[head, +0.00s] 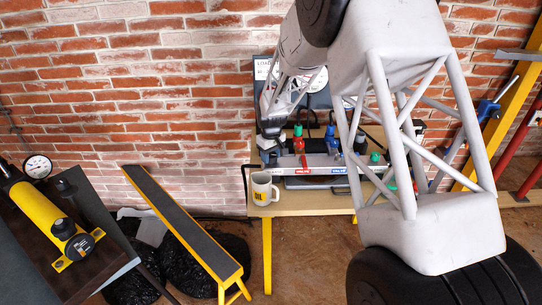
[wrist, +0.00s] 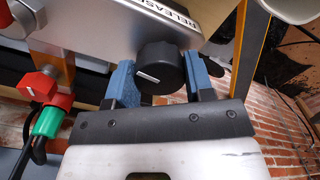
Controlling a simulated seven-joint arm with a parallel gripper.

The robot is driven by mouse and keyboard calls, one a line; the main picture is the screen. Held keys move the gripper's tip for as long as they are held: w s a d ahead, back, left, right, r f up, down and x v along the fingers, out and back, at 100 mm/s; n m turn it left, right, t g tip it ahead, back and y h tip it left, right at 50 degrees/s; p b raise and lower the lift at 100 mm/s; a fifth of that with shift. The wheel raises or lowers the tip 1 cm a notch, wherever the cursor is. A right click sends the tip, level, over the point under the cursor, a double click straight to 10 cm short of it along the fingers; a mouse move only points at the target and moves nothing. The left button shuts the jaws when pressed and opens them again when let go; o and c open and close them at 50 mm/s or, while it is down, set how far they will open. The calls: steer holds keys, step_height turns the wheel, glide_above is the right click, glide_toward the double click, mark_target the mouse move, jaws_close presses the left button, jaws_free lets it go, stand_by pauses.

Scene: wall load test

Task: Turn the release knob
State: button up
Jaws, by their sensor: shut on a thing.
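The release knob (wrist: 160,66) is round and black with a short white line on its face. In the wrist view it sits below the silver panel (wrist: 110,22) printed "RELEASE". My gripper (wrist: 153,84) has a blue finger on each side of the knob and is shut on it. The white line is slightly tilted. In the head view my gripper (head: 271,122) is at the left end of the bench equipment, and the knob cannot be made out there.
A red and green fitting (wrist: 48,104) with dark hoses is left of my gripper in the wrist view. In the head view a mug (head: 262,190) stands on the workbench's (head: 310,205) front left, close below the gripper. A yellow-edged ramp (head: 185,225) is farther left.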

mark_target(271, 155)
steer(key=shift+s+n, duration=0.1)
steer(key=shift+n, duration=0.8)
steer(key=o, duration=0.9)
step_height(271, 155, up, 7)
steer(key=shift+f, duration=0.1)
steer(key=shift+r, duration=0.5)
